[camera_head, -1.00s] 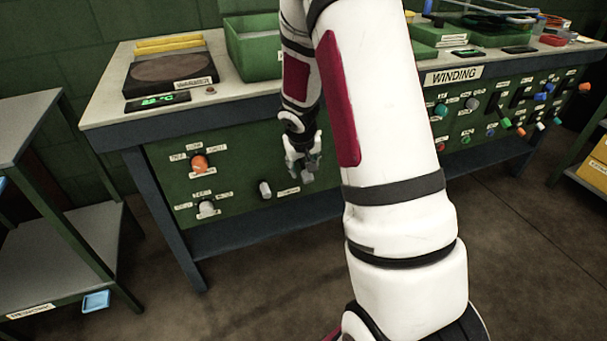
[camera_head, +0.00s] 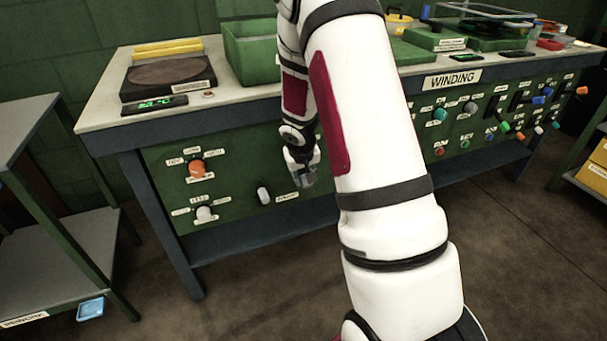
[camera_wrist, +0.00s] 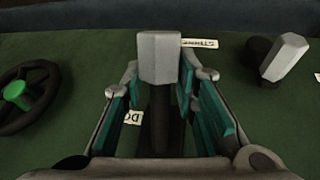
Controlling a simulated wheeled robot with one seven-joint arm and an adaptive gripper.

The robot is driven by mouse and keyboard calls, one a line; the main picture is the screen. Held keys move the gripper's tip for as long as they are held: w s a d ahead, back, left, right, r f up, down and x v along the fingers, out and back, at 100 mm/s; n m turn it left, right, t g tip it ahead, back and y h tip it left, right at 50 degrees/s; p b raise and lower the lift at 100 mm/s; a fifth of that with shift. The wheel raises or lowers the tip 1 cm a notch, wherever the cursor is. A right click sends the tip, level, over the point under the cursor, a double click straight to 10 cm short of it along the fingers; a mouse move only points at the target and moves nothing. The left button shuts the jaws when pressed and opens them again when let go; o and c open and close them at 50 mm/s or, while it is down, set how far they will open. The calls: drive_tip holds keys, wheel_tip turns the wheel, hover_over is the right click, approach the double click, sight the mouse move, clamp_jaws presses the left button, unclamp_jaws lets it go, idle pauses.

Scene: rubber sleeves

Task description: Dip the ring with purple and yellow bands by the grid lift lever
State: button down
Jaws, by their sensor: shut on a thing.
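My gripper (camera_wrist: 160,80) has its teal-padded fingers either side of a grey lever (camera_wrist: 160,58) on the green panel, shut on it. In the head view my gripper (camera_head: 303,176) is low at the bench's front panel, partly hidden by my arm, and the lever cannot be made out there. A small label (camera_wrist: 200,43) beside the lever is too blurred to read, and another is partly covered by a finger. I cannot make out a ring with purple and yellow bands in either view.
A second grey handle (camera_wrist: 285,57) and a black wheel with a green hub (camera_wrist: 16,95) flank my gripper. The bench (camera_head: 100,104) carries a green tub (camera_head: 250,52) and a warmer (camera_head: 168,78). An orange knob (camera_head: 197,168) is on the panel. A shelf (camera_head: 70,250) stands left.

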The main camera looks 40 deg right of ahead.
drive_tip(key=shift+r+p, duration=0.15)
drive_tip(key=shift+p, duration=0.25)
drive_tip(key=shift+r+p, duration=0.25)
drive_tip(key=shift+p, duration=0.8)
drive_tip(key=shift+g+p, duration=0.3)
drive_tip(key=shift+p, duration=0.15)
drive_tip(key=g+p, duration=0.1)
drive_tip(key=p, duration=0.3)
drive_tip(key=shift+s+r+y+p, duration=0.1)
drive_tip(key=shift+r+y+p, duration=0.2)
drive_tip(key=shift+r+p, duration=0.1)
drive_tip(key=shift+p, duration=0.4)
drive_tip(key=g+p, duration=0.1)
drive_tip(key=p, duration=0.1)
drive_tip(key=shift+s+r+p, duration=0.15)
drive_tip(key=shift+r+p, duration=0.2)
drive_tip(key=shift+r, duration=0.05)
drive_tip(key=shift+r+g+y, duration=0.2)
drive_tip(key=shift+g+y, duration=0.2)
drive_tip(key=shift+g, duration=0.4)
